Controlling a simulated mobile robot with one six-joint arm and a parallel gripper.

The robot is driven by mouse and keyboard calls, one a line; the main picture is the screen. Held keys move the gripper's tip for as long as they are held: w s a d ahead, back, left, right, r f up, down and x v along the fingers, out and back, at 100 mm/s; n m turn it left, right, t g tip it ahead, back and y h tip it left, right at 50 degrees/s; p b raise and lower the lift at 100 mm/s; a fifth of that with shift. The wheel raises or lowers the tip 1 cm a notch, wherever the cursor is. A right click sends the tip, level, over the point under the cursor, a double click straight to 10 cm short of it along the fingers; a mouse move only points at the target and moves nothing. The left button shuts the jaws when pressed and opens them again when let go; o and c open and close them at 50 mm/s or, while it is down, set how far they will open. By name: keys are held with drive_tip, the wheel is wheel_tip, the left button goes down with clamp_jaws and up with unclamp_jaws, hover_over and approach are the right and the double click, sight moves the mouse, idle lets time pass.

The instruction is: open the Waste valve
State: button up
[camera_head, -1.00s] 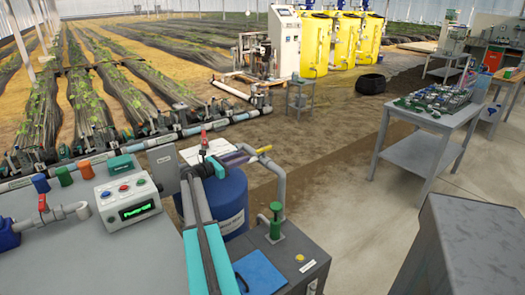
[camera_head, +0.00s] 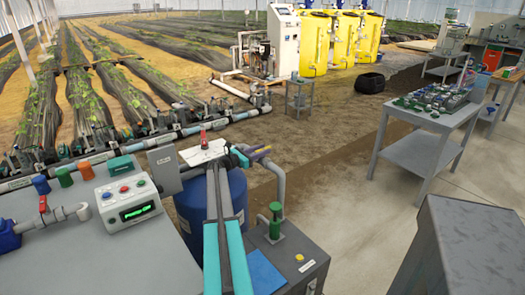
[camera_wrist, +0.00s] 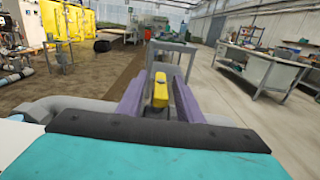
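A yellow handle (camera_wrist: 160,93) stands in the middle of the wrist view, between the two purple fingers of my gripper (camera_wrist: 158,100). I see what looks like a gap on either side of it, so my gripper looks open around the handle rather than shut on it. In the head view my gripper (camera_head: 258,154) is by the grey pipe at the blue tank (camera_head: 232,195), and the fingers hide most of the handle there. No readable label shows that this is the Waste valve.
A red-handled valve (camera_head: 203,140) stands behind my arm. A green-topped fitting (camera_head: 275,218) rises from the grey box at front. A control box (camera_head: 128,202) with coloured buttons sits at left. A grey table (camera_head: 412,152) with parts stands at right; the floor between is clear.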

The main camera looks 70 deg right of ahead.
drive_tip(key=shift+s+d, duration=0.2)
drive_tip(key=shift+d, duration=0.1)
clamp_jaws()
drive_tip(key=shift+a, duration=0.1)
